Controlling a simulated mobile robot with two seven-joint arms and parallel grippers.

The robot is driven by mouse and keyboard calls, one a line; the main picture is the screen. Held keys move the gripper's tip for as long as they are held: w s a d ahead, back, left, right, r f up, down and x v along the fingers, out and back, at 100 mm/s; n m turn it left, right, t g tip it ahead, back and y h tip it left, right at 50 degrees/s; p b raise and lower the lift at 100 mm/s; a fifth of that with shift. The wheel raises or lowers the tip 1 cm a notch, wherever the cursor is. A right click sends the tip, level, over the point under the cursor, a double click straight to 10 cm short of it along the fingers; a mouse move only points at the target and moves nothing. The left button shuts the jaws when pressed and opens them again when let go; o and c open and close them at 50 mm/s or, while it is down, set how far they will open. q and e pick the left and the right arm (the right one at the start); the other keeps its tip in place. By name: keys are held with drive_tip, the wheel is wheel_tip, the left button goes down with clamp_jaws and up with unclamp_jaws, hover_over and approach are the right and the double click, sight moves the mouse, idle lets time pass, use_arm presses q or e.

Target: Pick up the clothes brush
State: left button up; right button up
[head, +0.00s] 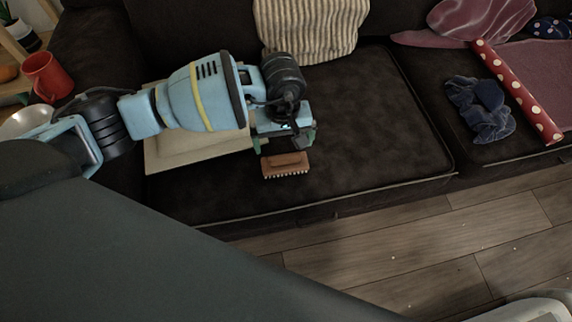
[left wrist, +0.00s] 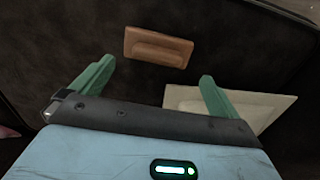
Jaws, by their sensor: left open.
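The clothes brush (head: 285,164) has a brown wooden back and pale bristles along its front edge. It lies on the dark sofa seat, just below my left gripper (head: 287,141) in the head view. In the left wrist view, the brush (left wrist: 158,47) lies beyond the fingertips, roughly centred between them. My left gripper (left wrist: 153,72) has its two green fingers spread wide, with nothing between them, and appears apart from the brush. My right gripper is not in view.
A flat beige item (head: 190,158) lies on the seat beneath my left arm, and one finger overlaps it in the wrist view. A striped cushion (head: 310,28) leans behind. The seat right of the brush is clear.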

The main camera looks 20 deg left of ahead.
sight(285, 156)
use_arm(q)
drive_tip(key=shift+w+a, duration=0.15)
drive_tip(key=shift+a, duration=0.05)
wheel_tip(285, 156, down, 2)
drive_tip(key=shift+d+f, duration=0.1)
drive_tip(key=shift+f+b, duration=0.4)
drive_tip(key=shift+f, duration=0.25)
wheel_tip(285, 156, down, 4)
drive_tip(key=shift+d+f+b, duration=0.1)
drive_tip(key=shift+d+b, duration=0.05)
drive_tip(key=shift+b, duration=0.45)
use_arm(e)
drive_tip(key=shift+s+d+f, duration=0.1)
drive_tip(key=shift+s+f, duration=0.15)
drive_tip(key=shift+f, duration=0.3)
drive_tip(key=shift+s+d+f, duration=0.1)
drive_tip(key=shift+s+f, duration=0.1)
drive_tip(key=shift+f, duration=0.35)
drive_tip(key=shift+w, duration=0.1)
use_arm(q)
drive_tip(key=c, duration=1.1)
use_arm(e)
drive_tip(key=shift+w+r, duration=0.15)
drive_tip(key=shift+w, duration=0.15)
use_arm(q)
drive_tip(key=shift+o, duration=0.2)
drive_tip(key=shift+w, duration=0.1)
